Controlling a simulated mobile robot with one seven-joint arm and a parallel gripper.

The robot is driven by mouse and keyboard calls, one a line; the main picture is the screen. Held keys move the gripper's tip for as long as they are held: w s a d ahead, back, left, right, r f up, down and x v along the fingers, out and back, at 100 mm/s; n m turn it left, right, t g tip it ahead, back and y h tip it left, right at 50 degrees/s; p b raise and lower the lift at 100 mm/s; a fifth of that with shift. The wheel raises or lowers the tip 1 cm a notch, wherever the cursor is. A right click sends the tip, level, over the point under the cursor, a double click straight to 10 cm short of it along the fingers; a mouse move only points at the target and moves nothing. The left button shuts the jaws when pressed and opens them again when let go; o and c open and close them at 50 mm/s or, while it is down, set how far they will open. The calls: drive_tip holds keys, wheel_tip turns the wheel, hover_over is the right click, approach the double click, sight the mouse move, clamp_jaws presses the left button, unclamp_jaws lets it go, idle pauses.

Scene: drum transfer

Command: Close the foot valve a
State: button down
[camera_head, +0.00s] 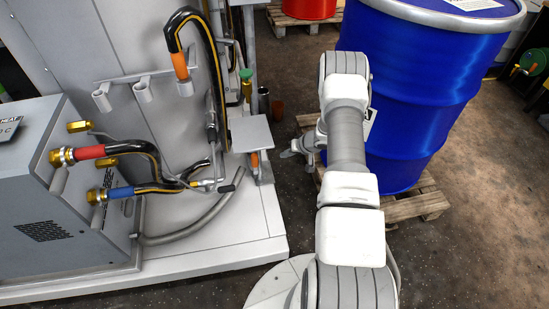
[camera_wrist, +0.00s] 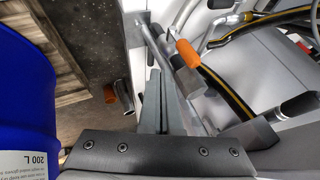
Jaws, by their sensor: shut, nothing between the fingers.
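I cannot tell for certain which part is foot valve a. In the head view, a pipe fitting with a black-ended lever (camera_head: 232,182) sits low beside the grey cabinet, above the grey plinth. My gripper (camera_head: 288,153) is at the plinth's right edge, just right of a grey plate, with the arm covering part of it. In the wrist view my gripper (camera_wrist: 159,72) has its two fingers together, with nothing held. A slim grey bar (camera_wrist: 152,45) lies just beyond the fingertips; contact cannot be told. An orange sleeve (camera_wrist: 187,53) on a black-and-yellow hose is to their right.
A blue drum (camera_head: 410,90) on a wooden pallet (camera_head: 422,204) stands close to my arm's right. The grey plate (camera_head: 252,134) on the plinth (camera_head: 215,250) is near the gripper. Hoses with red (camera_head: 89,152) and blue (camera_head: 121,192) sleeves join the left machine.

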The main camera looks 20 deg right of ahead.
sight(255, 164)
drive_tip(key=w+a+f+b, duration=0.4)
drive_tip(key=w+a+f, duration=0.2)
drive_tip(key=f, duration=0.1)
drive_tip(key=shift+w+a, duration=0.2)
drive_tip(key=shift+w, duration=0.05)
drive_tip(key=shift+f, duration=0.1)
